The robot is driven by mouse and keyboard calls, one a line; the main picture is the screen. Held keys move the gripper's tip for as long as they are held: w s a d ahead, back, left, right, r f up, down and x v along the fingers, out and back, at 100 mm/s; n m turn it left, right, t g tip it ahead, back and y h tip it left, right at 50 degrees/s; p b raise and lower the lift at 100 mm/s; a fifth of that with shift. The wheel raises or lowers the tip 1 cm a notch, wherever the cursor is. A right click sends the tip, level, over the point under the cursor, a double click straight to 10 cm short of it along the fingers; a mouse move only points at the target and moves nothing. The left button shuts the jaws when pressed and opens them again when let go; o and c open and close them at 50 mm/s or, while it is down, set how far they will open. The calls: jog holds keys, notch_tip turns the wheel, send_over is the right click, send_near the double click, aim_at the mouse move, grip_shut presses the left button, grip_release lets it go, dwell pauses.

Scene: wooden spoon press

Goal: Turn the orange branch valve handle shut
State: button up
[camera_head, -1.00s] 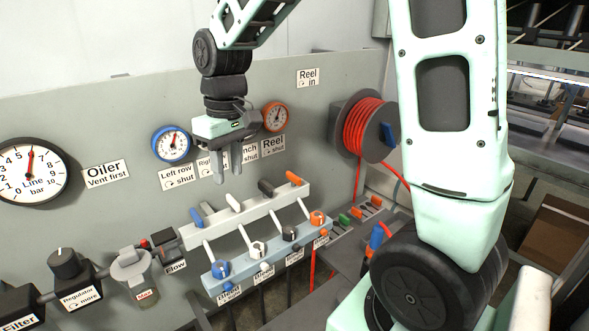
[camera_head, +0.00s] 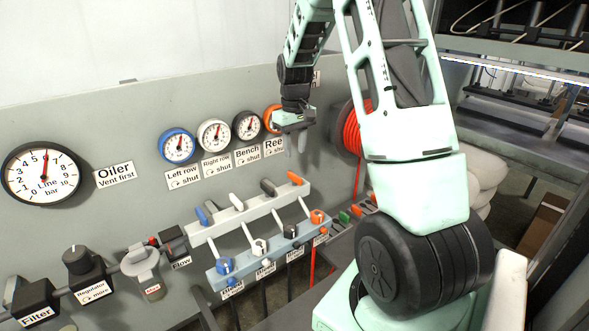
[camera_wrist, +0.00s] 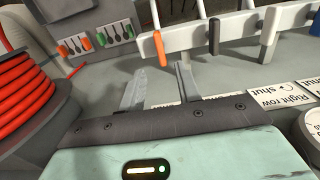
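The orange branch valve handle (camera_head: 295,178) sits at the right end of the upper pale rail (camera_head: 250,207), in a row with blue, white and dark handles. In the wrist view the orange handle (camera_wrist: 160,48) stands beyond the fingertips, roughly in line with the gap between them. My gripper (camera_head: 294,146) hangs above the orange handle in the head view, apart from it. The wrist view shows the two grey fingers of my gripper (camera_wrist: 160,84) spread with nothing between them.
The dark handle (camera_head: 268,186) is just left of the orange one. A lower blue rail (camera_head: 250,262) carries round coloured knobs. The red hose reel (camera_head: 352,130) is close on the right, also at left in the wrist view (camera_wrist: 30,90). Gauges line the panel behind.

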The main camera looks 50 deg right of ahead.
aim_at(295, 175)
notch_tip(295, 175, down, 9)
jog(key=shift+r+p, duration=0.2)
jog(key=shift+p, duration=0.7)
grip_shut()
